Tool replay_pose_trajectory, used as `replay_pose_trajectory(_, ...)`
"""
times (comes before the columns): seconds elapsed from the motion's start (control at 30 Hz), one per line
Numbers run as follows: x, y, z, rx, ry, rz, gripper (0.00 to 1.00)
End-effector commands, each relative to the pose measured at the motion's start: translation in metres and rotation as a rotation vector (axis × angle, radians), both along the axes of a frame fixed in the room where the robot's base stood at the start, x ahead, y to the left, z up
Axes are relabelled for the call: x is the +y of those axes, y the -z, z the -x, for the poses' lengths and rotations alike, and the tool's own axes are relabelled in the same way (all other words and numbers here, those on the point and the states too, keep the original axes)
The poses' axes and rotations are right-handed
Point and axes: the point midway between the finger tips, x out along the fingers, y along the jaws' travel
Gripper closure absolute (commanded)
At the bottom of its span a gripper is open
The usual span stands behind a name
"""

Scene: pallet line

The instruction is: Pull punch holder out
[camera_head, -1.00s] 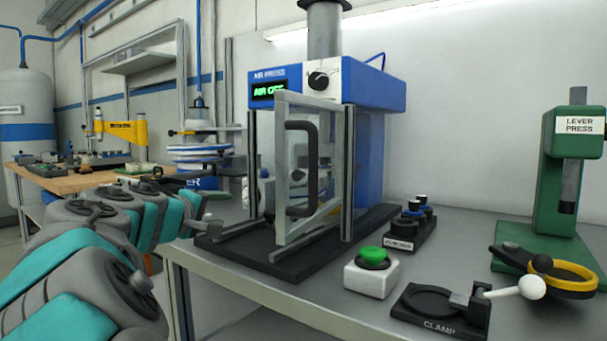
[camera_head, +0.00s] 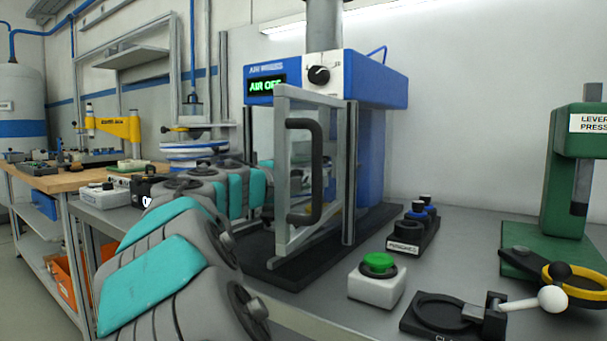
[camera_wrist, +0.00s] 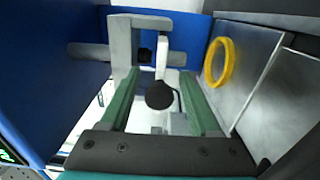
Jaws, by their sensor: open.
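The press (camera_head: 375,80) has a blue head, and its framed door (camera_head: 285,170) with a dark handle stands at the front. My arm reaches in behind the door, and my gripper is hidden in the head view. In the wrist view, my gripper (camera_wrist: 158,75) is open, its two green fingers pointing into the blue-walled space. Between the fingers shows a pale upright piece with a dark round knob (camera_wrist: 160,96); it may be the punch holder, but I cannot tell for certain. I cannot tell whether the fingers touch it.
A yellow ring (camera_wrist: 218,60) is at the right in the wrist view, beside a grey panel. A green button box (camera_head: 377,283), a clamp (camera_head: 440,312), a rack of punches (camera_head: 405,246) and a green lever press (camera_head: 560,190) stand on the bench.

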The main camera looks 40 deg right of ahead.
Motion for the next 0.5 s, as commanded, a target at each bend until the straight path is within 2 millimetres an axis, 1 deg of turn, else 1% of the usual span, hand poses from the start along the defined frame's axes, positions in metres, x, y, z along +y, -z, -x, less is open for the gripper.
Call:
replay_pose_trajectory(0.1,-0.0063,-0.0004,-0.0014,-0.001,0.001,0.0,0.37)
replay_pose_trajectory(0.37,-0.0072,-0.0005,-0.0019,-0.001,0.0,0.001,0.37)
replay_pose_trajectory(0.5,-0.0069,-0.0006,-0.002,-0.001,0.0,0.001,0.52)
